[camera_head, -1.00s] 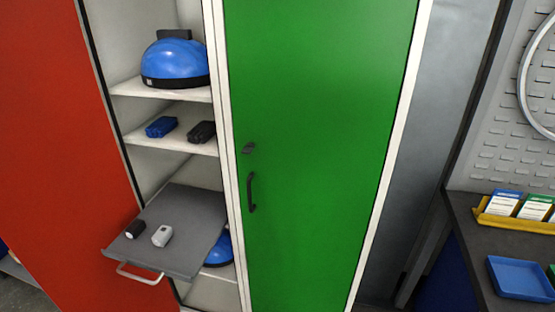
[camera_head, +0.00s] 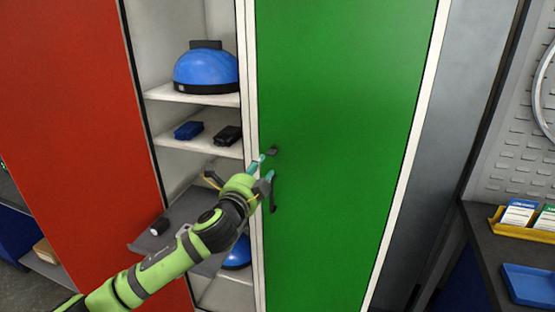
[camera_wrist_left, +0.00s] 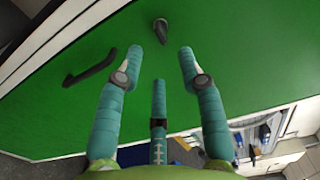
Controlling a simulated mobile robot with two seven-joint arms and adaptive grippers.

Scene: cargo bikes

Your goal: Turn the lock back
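The lock (camera_head: 272,151) is a small dark knob on the green door (camera_head: 345,130), just above the dark bar handle (camera_head: 272,197). My left gripper (camera_head: 265,167) is in front of the door's left edge, its teal fingertips close to the lock. In the left wrist view the lock (camera_wrist_left: 160,30) is just beyond the spread fingertips (camera_wrist_left: 161,54), roughly centred between the two outer ones. The fingers are open and empty. I cannot tell whether any finger touches the door. The handle (camera_wrist_left: 90,68) is to the left there. My right gripper is not in view.
An open compartment left of the green door has shelves with a blue helmet (camera_head: 206,70), a blue item (camera_head: 188,130) and a black item (camera_head: 228,135). A pulled-out grey tray (camera_head: 148,243) is beneath my arm. A red door (camera_head: 75,110) stands at left, a workbench (camera_head: 480,232) at right.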

